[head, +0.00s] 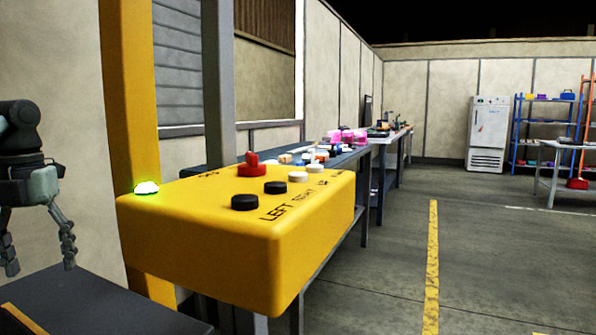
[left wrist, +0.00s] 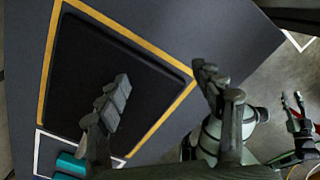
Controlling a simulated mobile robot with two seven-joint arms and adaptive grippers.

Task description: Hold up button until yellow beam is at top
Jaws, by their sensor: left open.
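A yellow control box (head: 230,240) fills the middle of the head view. On its top are a red mushroom button (head: 250,168), two black buttons (head: 260,195) and two white buttons (head: 306,173). Dark lettering runs along the right edge; one word looks like "UP" (head: 321,184), but which button it marks is hard to tell. A green lamp (head: 147,188) glows at the left corner. A yellow upright (head: 130,90) rises behind the box; its top is out of view. My left gripper (head: 39,265) hangs left of the box, open, empty and apart from it. It also shows in the left wrist view (left wrist: 162,80).
A dark surface (head: 90,305) lies below my left gripper. The wrist view shows a black mat (left wrist: 85,60) with a yellow border and a teal object (left wrist: 68,165). Benches (head: 345,165) with parts stand behind the box.

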